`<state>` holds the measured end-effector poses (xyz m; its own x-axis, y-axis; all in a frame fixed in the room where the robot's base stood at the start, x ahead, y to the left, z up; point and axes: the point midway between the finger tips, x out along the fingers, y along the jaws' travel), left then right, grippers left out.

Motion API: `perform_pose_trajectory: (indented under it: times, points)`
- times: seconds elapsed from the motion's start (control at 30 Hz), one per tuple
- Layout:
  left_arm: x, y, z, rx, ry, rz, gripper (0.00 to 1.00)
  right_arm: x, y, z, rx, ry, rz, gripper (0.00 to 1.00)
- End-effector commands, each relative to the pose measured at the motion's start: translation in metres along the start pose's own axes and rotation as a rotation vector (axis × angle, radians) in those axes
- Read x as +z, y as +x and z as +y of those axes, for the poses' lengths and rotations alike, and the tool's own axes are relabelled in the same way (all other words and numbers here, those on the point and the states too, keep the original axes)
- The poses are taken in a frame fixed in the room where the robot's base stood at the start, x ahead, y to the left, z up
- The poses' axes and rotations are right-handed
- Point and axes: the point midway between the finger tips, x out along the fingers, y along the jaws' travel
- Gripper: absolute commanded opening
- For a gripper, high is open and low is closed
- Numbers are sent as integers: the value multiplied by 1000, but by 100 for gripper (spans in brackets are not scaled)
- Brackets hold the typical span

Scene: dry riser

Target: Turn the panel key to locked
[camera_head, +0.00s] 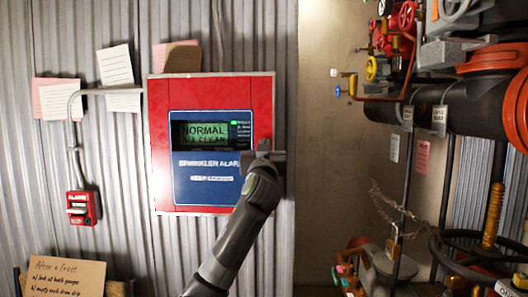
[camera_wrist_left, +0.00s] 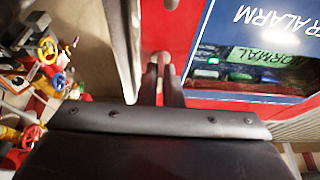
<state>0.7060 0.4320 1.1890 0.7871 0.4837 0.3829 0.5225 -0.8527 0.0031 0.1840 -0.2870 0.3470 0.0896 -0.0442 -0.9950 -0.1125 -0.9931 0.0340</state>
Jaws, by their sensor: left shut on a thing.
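The red alarm panel (camera_head: 158,140) hangs on the corrugated wall, with a blue face marked "SPRINKLER ALARM". Its display (camera_head: 205,133) reads "NORMAL" and a green light is lit beside it. My left gripper (camera_head: 264,155) is at the panel's right edge. The gripper hides the key in the head view. In the left wrist view, the closed fingers (camera_wrist_left: 165,78) reach the red panel (camera_wrist_left: 186,25) and are shut on a small pale part (camera_wrist_left: 160,58), which seems to be the panel key. Its turn position cannot be told. My right gripper is not in view.
A red alarm pull box (camera_head: 82,208) is on the wall at the left, with paper notes (camera_head: 115,66) above. A card (camera_head: 66,275) stands at the lower left. Pipes (camera_head: 440,105), valve wheels (camera_head: 407,15) and a chain fill the right side. Bare wall (camera_head: 330,190) lies between.

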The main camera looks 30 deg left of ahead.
Motion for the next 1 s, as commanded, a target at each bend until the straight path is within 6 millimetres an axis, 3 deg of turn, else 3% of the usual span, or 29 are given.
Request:
perform_pose_trajectory:
  times: [0.57, 0.6, 0.73, 1.0]
  points:
    - [1, 0, 0, -5, -12, -3, 0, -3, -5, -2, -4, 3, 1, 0]
    - [1, 0, 0, -5, -12, -3, 11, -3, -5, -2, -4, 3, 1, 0]
    - [1, 0, 0, -5, -12, -2, 27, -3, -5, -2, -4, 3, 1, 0]
    - [0, 0, 0, -5, -11, 0, 27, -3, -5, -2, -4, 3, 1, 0]
